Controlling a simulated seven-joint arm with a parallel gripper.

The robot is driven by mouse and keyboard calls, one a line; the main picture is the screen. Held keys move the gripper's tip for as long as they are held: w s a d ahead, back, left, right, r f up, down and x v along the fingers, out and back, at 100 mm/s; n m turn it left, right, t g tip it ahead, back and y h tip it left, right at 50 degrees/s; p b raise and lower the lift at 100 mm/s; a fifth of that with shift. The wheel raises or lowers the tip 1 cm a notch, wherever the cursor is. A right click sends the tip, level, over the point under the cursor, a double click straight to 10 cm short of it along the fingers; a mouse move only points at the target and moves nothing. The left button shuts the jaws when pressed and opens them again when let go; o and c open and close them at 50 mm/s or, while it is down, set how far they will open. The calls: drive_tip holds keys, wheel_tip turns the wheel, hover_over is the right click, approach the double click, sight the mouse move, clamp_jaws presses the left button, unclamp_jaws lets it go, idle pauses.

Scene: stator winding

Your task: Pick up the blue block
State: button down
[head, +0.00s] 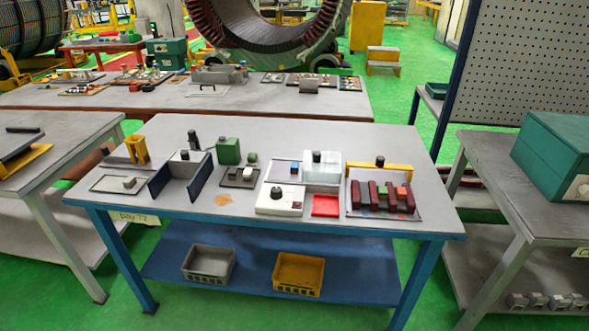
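A small light-blue block (294,167) shows near the middle of the grey worktop (345,135). It sits on or against a low grey and white fixture, left of a white box (322,170) with a black knob. Its exact support is too small to tell. My gripper is not in this view.
Close by are a white box with a dark knob (280,200), a red tray (325,205), a green block (228,151) and dark blue upright panels (200,180). Dark red pieces (373,195) stand on a plate at right. The worktop's front right is clear.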

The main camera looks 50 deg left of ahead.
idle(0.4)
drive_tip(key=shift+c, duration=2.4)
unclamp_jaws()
